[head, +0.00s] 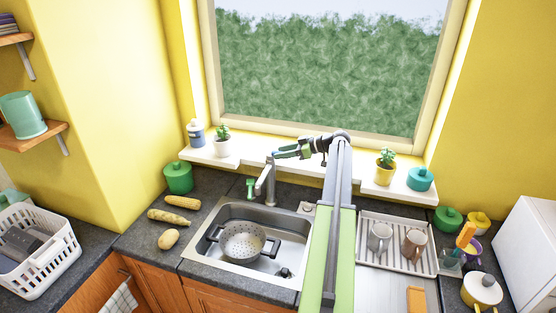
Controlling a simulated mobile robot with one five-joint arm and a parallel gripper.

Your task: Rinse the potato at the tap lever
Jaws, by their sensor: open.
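The potato (168,239) lies on the dark counter left of the sink, apart from my gripper. The grey tap (270,184) stands at the back of the sink (221,207). A green part (250,188), which looks like the tap lever, is on its left side. My gripper (279,155) is open and empty, reaching left in front of the window sill, close to the top of the tap. I cannot tell whether it touches the tap. No water stream shows.
A grey colander (242,242) with dark handles sits in the sink. Corn (183,202) and a long pale vegetable (168,216) lie behind the potato. A green pot (178,178) stands at the back. A rack (369,263) holds two mugs right of my arm.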

